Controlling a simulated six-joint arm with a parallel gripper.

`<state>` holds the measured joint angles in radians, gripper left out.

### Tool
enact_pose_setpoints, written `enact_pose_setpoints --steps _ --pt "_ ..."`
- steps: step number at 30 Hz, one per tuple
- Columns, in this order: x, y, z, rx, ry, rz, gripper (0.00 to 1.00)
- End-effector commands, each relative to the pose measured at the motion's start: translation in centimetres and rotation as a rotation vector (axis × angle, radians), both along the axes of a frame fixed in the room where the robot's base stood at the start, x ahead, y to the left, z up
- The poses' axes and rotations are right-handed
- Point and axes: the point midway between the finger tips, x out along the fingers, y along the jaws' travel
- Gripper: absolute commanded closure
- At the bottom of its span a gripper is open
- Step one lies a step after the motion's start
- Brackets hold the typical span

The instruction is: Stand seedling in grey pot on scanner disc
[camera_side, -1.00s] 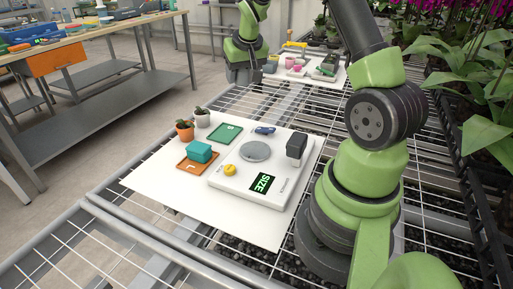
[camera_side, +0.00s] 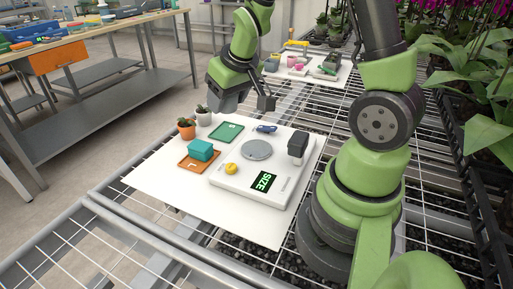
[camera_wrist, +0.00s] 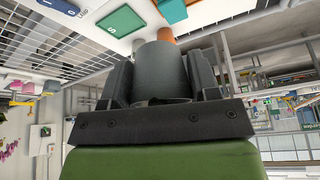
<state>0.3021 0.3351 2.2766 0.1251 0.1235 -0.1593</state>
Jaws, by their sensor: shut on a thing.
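The light grey pot (camera_side: 203,119) with a small dark seedling stands at the mat's back left, beside a terracotta pot (camera_side: 186,130). The seedling is hidden there. I cannot tell whether the pot touches the mat. The round grey scanner disc (camera_side: 256,150) lies bare on the white scanner (camera_side: 240,180), to the right of the pot.
A green tray (camera_side: 226,132), a teal box (camera_side: 200,149) on an orange tray (camera_side: 189,165), a yellow knob-like piece (camera_side: 231,169), a blue item (camera_side: 266,129) and a dark upright block (camera_side: 298,146) surround the disc. The front of the white mat (camera_side: 235,229) is clear.

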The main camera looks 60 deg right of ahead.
Motion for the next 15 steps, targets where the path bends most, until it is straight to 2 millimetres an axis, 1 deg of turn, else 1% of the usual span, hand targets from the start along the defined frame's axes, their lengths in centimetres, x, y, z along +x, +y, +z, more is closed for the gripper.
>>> enact_pose_setpoints --steps 1,3,9,11,15 --pt "-0.5 -1.0 -0.6 0.001 0.006 -0.042 0.74" --pt "-1.1 -2.3 -1.2 -0.002 0.005 -0.092 0.74" --pt "-3.1 -5.5 -2.7 -0.014 0.012 -0.226 0.74" --pt "-3.5 -6.0 -3.2 -0.018 0.015 -0.248 0.74" --pt "-3.9 -6.4 -5.1 -0.023 0.022 -0.263 0.74"
